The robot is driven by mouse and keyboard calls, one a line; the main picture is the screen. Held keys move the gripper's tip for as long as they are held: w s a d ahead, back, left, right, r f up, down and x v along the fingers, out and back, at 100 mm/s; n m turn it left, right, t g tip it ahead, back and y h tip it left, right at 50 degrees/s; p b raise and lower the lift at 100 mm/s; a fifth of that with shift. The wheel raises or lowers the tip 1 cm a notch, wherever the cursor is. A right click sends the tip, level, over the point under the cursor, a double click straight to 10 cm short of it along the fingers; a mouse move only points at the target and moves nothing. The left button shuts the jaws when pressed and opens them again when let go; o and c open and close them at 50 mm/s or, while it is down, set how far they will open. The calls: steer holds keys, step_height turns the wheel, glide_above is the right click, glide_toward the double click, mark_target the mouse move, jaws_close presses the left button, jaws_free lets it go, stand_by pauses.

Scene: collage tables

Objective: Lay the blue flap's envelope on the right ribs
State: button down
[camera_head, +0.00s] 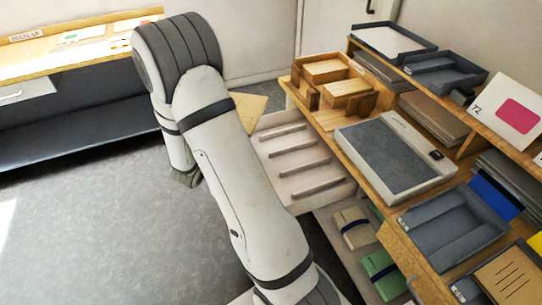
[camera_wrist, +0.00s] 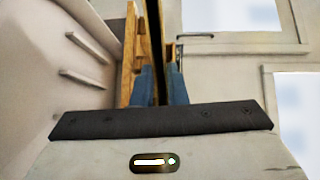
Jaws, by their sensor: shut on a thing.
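In the wrist view my gripper (camera_wrist: 159,78), with blue fingers, is shut on a thin flat thing (camera_wrist: 154,40) seen edge-on as a dark strip. Its face and any blue flap are hidden, so I cannot tell from looks that it is the envelope. In the head view my gripper is out of sight behind my arm. A tan flat piece (camera_head: 248,108) shows just past my arm, partly hidden; I cannot tell if it is the held thing. A pale tray with several ribs (camera_head: 298,152) lies right of my arm. Ribs (camera_wrist: 84,80) also show at left in the wrist view.
A wooden counter (camera_head: 322,116) holds a wooden organizer (camera_head: 334,84), a grey-topped device (camera_head: 385,158) and grey trays (camera_head: 452,228). A blue item (camera_head: 496,196) stands at right. Below are a cream bundle (camera_head: 352,214) and a green one (camera_head: 378,262). Floor at left is clear.

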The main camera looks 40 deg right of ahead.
steer(key=s+d+f+m+g+b, duration=0.1)
steer(key=s+d+f+m+g, duration=0.35)
steer(key=s+g, duration=0.2)
steer(key=s+d+f+m+g+b, duration=0.1)
steer(key=s+d+f+m+g, duration=0.25)
steer(key=s+m+g, duration=0.35)
steer(key=shift+n+g, duration=0.35)
steer(key=shift+g, duration=0.5)
steer(key=shift+w+d+f+b, duration=0.1)
steer(key=shift+d+f+b, duration=1)
steer(key=shift+f+b, duration=0.7)
steer(key=shift+w+d+f+b, duration=0.1)
steer(key=shift+d+f+b, duration=0.95)
steer(key=shift+f+b, duration=0.75)
steer(key=shift+d+f+b, duration=1.1)
steer(key=shift+f+b, duration=0.65)
steer(key=shift+f, duration=0.05)
steer(key=c, duration=1.4)
jaws_free()
steer(key=shift+o, duration=0.2)
